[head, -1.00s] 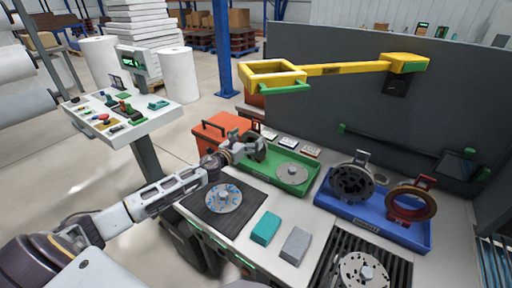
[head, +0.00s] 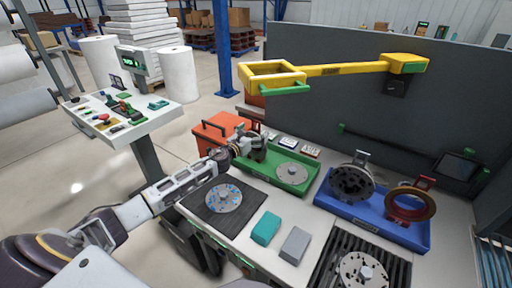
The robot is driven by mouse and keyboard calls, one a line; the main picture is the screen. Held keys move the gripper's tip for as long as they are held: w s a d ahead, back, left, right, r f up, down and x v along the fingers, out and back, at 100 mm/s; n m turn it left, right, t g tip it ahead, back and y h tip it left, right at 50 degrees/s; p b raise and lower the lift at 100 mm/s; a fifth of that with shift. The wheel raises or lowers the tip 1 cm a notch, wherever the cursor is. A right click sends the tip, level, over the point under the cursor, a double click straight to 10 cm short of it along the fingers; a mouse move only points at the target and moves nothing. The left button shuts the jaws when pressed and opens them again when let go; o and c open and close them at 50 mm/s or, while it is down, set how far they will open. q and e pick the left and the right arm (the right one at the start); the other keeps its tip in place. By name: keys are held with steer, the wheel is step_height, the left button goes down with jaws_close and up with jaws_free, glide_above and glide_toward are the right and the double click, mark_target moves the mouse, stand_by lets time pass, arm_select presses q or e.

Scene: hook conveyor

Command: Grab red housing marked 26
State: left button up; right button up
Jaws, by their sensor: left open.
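A red ring-shaped housing (head: 402,210) with an upright tag stands in the right half of the blue tray (head: 350,208). No number on it is readable at this size. A dark grey round housing (head: 352,184) with a similar tag is beside it on the left. My left gripper (head: 258,146) is open at the back left end of the green tray (head: 285,182), well to the left of the red housing. It seems empty, though its fingers are small and partly hard to make out. My right gripper is out of view.
A metal disc (head: 292,173) lies in the green tray. A blue-specked disc (head: 224,197) lies on a dark mat. Teal (head: 266,228) and grey (head: 295,244) blocks sit in front. An orange box (head: 212,138) is behind. A yellow arm (head: 345,69) juts out above the bench.

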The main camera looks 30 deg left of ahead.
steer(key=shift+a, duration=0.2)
arm_select(q)
steer(key=shift+c, duration=0.3)
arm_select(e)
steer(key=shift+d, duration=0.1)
